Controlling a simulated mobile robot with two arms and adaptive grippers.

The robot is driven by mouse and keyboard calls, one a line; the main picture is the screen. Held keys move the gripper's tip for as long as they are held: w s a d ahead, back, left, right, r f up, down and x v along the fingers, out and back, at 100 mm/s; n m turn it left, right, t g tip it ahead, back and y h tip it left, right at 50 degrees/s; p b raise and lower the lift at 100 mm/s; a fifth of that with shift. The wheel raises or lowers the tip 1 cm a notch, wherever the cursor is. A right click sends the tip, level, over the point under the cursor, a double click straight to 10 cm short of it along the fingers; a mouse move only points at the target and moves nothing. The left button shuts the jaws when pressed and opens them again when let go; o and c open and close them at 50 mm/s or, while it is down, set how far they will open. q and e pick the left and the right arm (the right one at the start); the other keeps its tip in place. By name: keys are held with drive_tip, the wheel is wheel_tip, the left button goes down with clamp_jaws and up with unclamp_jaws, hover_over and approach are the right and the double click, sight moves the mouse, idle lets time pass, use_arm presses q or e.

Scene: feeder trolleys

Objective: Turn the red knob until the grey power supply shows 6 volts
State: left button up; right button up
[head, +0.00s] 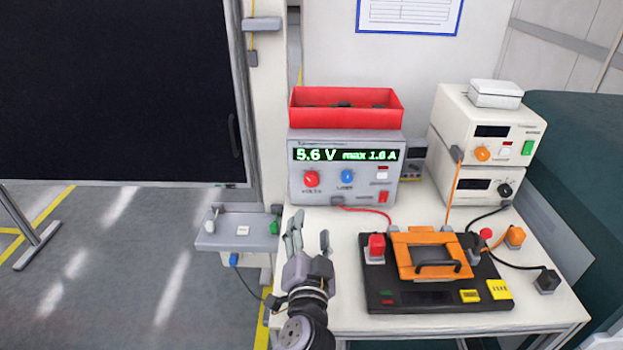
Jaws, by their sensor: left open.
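The grey power supply (328,172) stands at the back left of the white table. Its green display (346,155) reads 5.6 V and max 1.6 A. The red knob (311,179) is on the left of its front panel, with a blue knob (347,176) to its right. My left gripper (308,236) is open and empty, in front of and below the red knob, apart from it. My right gripper is not in view.
A red bin (346,117) sits on the power supply. A black test fixture (385,300) with an orange clamp frame (404,260) lies on the table at right. White instruments (465,130) are stacked behind it. A grey side shelf (215,240) is at left.

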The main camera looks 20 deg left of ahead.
use_arm(q)
drive_tip(key=p, duration=0.1)
approach(311, 182)
drive_tip(key=p+x, duration=0.1)
drive_tip(key=x, duration=0.7)
drive_tip(key=shift+p, duration=0.3)
drive_tip(key=shift+w+a+f, duration=0.1)
drive_tip(key=shift+w+a, duration=0.05)
drive_tip(key=shift+w, duration=0.4)
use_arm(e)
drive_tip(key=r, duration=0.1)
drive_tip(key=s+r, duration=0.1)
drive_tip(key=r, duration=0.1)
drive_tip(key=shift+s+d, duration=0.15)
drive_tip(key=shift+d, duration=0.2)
use_arm(q)
drive_tip(key=shift+c, duration=0.3)
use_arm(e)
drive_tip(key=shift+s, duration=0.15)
